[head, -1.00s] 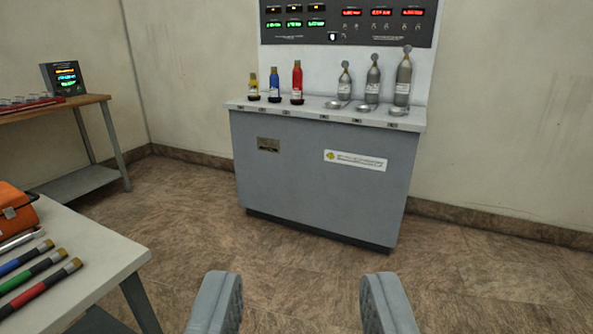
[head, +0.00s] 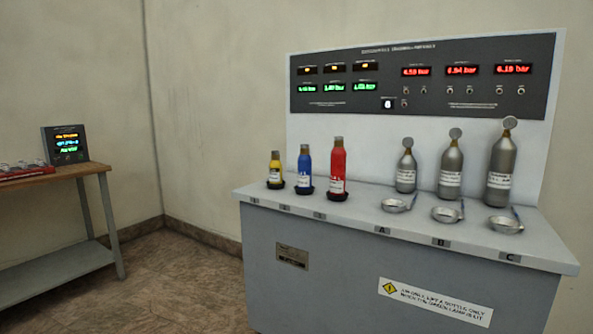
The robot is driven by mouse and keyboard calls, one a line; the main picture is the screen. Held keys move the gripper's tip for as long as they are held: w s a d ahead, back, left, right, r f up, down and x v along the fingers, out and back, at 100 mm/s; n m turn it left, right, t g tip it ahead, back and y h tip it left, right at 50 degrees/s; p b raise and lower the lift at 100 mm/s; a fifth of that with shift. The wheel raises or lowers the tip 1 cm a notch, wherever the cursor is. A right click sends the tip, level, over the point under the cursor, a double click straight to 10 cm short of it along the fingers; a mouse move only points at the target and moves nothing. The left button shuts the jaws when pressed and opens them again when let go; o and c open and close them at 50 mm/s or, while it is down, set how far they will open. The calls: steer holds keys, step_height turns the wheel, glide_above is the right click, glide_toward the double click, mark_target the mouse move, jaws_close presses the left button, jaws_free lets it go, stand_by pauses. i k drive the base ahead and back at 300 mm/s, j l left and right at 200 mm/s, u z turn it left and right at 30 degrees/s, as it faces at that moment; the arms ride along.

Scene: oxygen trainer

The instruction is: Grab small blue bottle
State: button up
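The small blue bottle (head: 304,172) stands upright in a dark round holder on top of the grey cabinet (head: 350,224). It is between a smaller yellow bottle (head: 275,170) on its left and a taller red bottle (head: 338,168) on its right. All three have brownish caps and white labels. Nothing covers the blue bottle. My gripper is outside the view now.
Three grey cylinders with gauges (head: 450,168) stand right of the coloured bottles, with shallow metal dishes (head: 447,214) in front. A panel with lit displays (head: 420,82) rises behind. A wooden bench (head: 50,176) holds a small display box (head: 65,145) at left.

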mark_target(304, 161)
steer(key=i, duration=0.5)
steer(key=i+l+u, duration=0.1)
steer(key=i, duration=0.45)
steer(key=i+l, duration=0.15)
steer(key=i, duration=0.35)
steer(key=i+l+u, duration=0.1)
steer(key=i, duration=0.4)
steer(key=i+l, duration=0.1)
steer(key=i, duration=0.4)
steer(key=u, duration=0.05)
